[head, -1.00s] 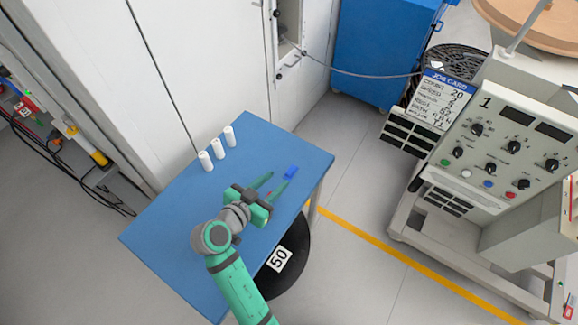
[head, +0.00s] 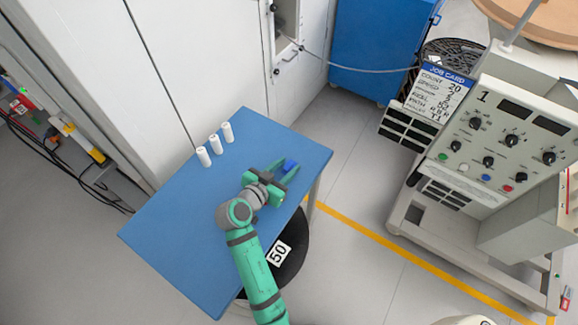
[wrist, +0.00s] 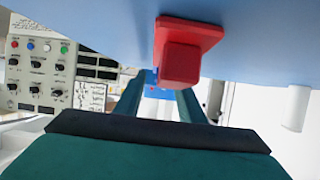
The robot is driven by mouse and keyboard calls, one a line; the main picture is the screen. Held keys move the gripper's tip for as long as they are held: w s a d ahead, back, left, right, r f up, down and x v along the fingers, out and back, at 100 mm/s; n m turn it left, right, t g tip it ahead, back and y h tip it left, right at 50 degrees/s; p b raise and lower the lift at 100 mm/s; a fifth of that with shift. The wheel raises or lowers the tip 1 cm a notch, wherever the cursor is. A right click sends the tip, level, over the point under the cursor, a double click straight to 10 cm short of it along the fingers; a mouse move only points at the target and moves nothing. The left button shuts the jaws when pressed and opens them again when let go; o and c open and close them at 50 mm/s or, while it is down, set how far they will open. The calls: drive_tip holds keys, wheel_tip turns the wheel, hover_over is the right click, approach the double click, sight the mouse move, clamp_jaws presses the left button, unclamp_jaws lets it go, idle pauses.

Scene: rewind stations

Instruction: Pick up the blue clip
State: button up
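The blue clip (head: 291,164) lies on the blue table (head: 190,235) near its right edge. My gripper (head: 289,167) is low over the table, its two green fingers apart, with the clip between or just beyond their tips. I cannot tell whether either finger touches it. In the wrist view, the open fingers (wrist: 160,92) reach away from the camera. Blue shows between them, but I cannot tell clip from background there. A red clip (wrist: 180,55) shows large and close in the wrist view, beside the fingers; my gripper mostly hides it in the head view.
Several white cylinders (head: 210,161) stand in a row at the table's back left; one (wrist: 297,107) shows in the wrist view. A grey control console (head: 500,140) stands to the right. A black disc marked 50 (head: 293,262) is below the table's right side.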

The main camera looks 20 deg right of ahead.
clamp_jaws()
drive_tip(key=shift+r, duration=0.15)
